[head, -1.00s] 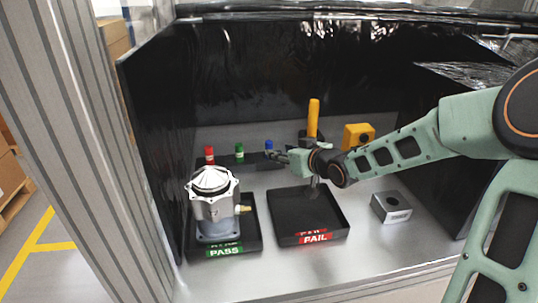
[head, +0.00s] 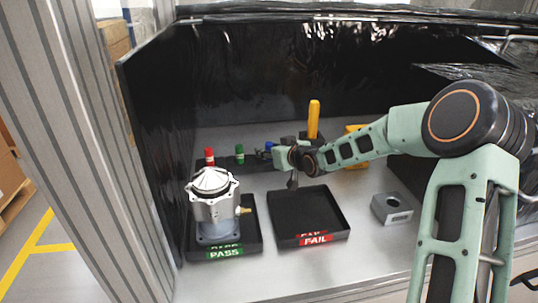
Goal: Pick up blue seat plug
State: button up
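The blue seat plug (head: 268,146) stands at the right end of a row of plugs at the back of the bench. Only its small blue top shows; its lower part is hidden by my gripper. My gripper (head: 265,154) points left, with its fingertips at the blue plug in the picture. Whether the fingers touch it or stand around it cannot be told. The finger opening is too small and covered to judge.
A red plug (head: 209,155) and a green plug (head: 239,152) stand left of the blue one. A metal housing (head: 213,208) sits on the PASS tray (head: 252,240). The FAIL tray (head: 330,208) is empty. A grey block (head: 392,207) and an orange handle (head: 313,118) stand to the right.

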grip_shut()
jog(key=shift+r, duration=0.1)
dwell(0.3)
